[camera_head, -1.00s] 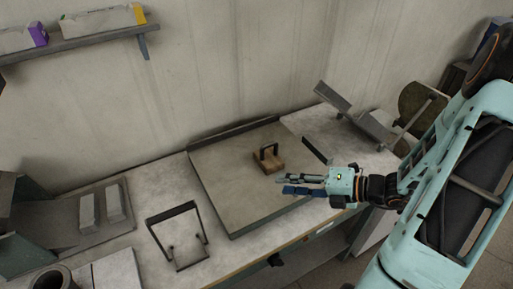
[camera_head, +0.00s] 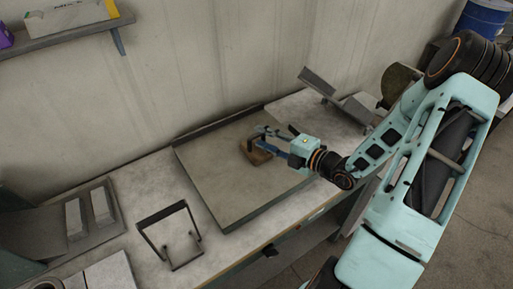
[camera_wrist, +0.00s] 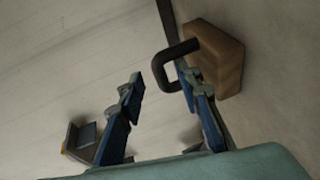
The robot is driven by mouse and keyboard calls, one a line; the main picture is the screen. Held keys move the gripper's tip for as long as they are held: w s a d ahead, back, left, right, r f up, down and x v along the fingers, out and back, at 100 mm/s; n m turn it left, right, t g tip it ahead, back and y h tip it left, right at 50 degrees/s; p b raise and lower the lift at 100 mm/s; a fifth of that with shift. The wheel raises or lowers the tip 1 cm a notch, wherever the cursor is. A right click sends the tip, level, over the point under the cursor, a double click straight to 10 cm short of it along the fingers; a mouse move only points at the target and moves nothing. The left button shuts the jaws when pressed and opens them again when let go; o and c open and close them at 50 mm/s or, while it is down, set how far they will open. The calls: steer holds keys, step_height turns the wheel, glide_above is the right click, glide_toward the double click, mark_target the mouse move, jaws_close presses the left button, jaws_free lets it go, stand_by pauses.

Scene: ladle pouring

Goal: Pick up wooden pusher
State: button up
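The wooden pusher is a brown block (camera_head: 256,153) with a dark U-shaped handle, lying on the grey tray (camera_head: 219,186) on the bench. In the wrist view the block (camera_wrist: 217,60) is at upper right and its black handle (camera_wrist: 168,62) points left toward the space between my fingers. My gripper (camera_head: 268,141) is at the pusher in the head view, partly covering the handle. In the wrist view my gripper (camera_wrist: 165,108) has its blue fingers spread wide, with nothing clamped between them. The right finger is close to the handle; I cannot tell if they touch.
A black metal frame (camera_head: 171,236) stands on the bench left of the tray. Light bars (camera_head: 88,213) lie on a grey plate at far left. A tilted grey metal piece (camera_head: 335,95) is behind my arm. A wall shelf (camera_head: 65,34) holds boxes.

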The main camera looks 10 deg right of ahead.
steer(key=shift+x, duration=1.4)
jaws_close()
